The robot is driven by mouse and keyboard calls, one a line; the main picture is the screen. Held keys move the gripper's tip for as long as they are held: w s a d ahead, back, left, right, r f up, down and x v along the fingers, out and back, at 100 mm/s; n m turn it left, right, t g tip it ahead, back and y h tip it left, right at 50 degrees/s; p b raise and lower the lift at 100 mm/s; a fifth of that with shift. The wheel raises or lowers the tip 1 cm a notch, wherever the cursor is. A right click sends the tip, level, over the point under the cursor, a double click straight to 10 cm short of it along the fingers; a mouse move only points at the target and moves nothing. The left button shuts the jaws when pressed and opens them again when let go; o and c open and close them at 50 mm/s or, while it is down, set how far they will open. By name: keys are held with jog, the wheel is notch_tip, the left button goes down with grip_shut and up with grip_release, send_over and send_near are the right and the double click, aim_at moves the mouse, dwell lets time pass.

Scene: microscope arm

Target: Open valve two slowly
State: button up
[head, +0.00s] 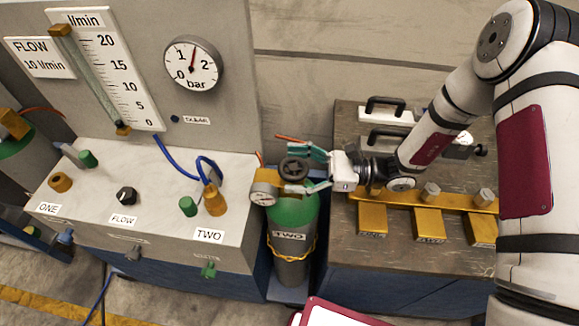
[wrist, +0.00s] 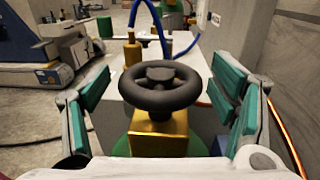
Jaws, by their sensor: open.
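Cylinder two (head: 290,252) is grey with a green shoulder and a TWO label, and stands between the panel bench and a workbench. Its valve has a black round handwheel (head: 294,167) on a brass body, with a small gauge (head: 264,190) at its left. My gripper (head: 311,170) is open, with green finger pads on either side of the handwheel. In the wrist view the handwheel (wrist: 160,86) sits centred between the pads, with gaps on both sides. The brass valve body (wrist: 160,133) shows below it.
The panel bench (head: 165,190) carries a flow tube (head: 105,70), a dial marked bar (head: 192,64) with its needle near 1, and blue hoses (head: 207,165). The workbench (head: 385,265) at right holds brass blocks (head: 428,222) and black-handled items (head: 385,112).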

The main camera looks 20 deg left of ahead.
jog(key=shift+s+a, duration=0.15)
jog(key=shift+a, duration=0.3)
jog(key=c, duration=1.2)
